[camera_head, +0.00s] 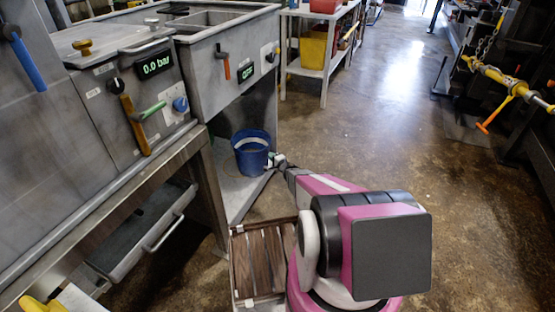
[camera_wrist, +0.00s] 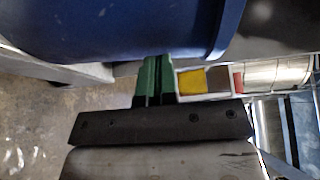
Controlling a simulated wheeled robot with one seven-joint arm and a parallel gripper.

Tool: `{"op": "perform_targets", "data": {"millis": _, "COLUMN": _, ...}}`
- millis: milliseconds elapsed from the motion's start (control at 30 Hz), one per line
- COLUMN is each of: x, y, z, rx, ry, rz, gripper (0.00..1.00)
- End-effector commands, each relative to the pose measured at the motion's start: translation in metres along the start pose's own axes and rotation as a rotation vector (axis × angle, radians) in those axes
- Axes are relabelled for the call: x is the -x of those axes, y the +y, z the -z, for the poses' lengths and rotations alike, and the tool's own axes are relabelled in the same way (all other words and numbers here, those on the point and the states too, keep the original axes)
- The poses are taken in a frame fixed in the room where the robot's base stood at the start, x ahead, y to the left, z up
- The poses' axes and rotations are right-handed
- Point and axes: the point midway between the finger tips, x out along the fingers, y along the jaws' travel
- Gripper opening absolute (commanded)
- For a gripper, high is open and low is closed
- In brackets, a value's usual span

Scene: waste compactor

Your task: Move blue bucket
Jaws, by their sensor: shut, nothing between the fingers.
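The blue bucket (camera_head: 251,152) stands upright on a grey metal shelf (camera_head: 240,187) under the compactor, in the head view. My gripper (camera_head: 272,160) is at the bucket's right side, and my arm reaches to it from the lower right. In the wrist view the bucket (camera_wrist: 120,25) fills the top of the picture. The green fingers of my gripper (camera_wrist: 155,75) are together and point at the bucket's lower wall. Their tips are at or just under the bucket, and I cannot tell whether they touch it. Nothing shows between the fingers.
The compactor's panel (camera_head: 150,100) with levers and a pressure display stands on the left, above a metal frame and an open drawer (camera_head: 150,235). A wooden crate (camera_head: 258,260) is beside my base. A white rack (camera_head: 315,60) with a yellow bin stands behind.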

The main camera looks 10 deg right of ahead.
Motion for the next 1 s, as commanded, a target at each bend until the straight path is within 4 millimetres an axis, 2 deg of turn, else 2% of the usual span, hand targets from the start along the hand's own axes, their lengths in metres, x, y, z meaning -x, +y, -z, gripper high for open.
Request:
{"op": "perform_targets", "data": {"millis": 533, "x": -0.008, "y": 0.000, "z": -0.008, "rx": 0.001, "ry": -0.001, "rz": 0.000, "gripper": 0.00}}
{"op": "perform_targets", "data": {"millis": 900, "x": -0.059, "y": 0.000, "z": -0.058, "rx": 0.001, "ry": -0.003, "rz": 0.001, "gripper": 0.00}}
{"op": "perform_targets", "data": {"millis": 1000, "x": -0.068, "y": 0.000, "z": -0.067, "rx": 0.001, "ry": -0.002, "rz": 0.001, "gripper": 0.00}}
